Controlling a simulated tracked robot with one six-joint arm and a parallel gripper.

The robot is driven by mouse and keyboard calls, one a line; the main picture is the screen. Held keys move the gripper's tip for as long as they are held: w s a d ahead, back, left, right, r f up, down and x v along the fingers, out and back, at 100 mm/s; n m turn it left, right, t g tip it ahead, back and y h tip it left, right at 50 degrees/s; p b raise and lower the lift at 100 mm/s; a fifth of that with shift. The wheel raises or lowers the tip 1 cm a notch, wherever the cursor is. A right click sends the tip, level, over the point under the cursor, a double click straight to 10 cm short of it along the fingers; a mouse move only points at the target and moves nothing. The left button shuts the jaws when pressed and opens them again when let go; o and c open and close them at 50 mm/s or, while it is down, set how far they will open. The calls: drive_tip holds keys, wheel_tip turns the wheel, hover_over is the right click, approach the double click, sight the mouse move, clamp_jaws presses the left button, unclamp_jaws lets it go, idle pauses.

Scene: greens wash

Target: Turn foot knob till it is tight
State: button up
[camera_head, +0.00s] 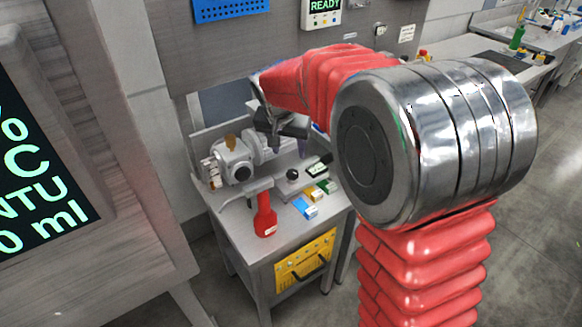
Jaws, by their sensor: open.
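I cannot tell for certain which part is the foot knob. A white and grey machine (233,160) stands at the back of a small metal bench, with an orange-brown piece (231,141) on its top and a dark round part on its front. A small black ball-topped knob (292,174) stands on the bench to its right. My gripper (275,143) is open above the machine's right part, small in view and partly dark. It hides some of the machine behind it. Whether it touches anything is not clear.
A yellow drawer front (305,260) is below. A large display panel (40,165) stands close at left. The floor (545,225) at right is clear.

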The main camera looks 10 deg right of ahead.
sight(292, 172)
drive_tip(key=shift+w+a+f, duration=0.2)
drive_tip(key=shift+w+f, duration=0.45)
drive_tip(key=shift+w, duration=0.2)
drive_tip(key=shift+f, duration=0.1)
drive_tip(key=x, duration=1.3)
drive_tip(key=shift+w+d+f, duration=0.1)
drive_tip(key=shift+d+f, duration=0.1)
drive_tip(key=shift+f, duration=0.05)
drive_tip(key=shift+c, duration=0.5)
drive_tip(key=c, duration=0.9)
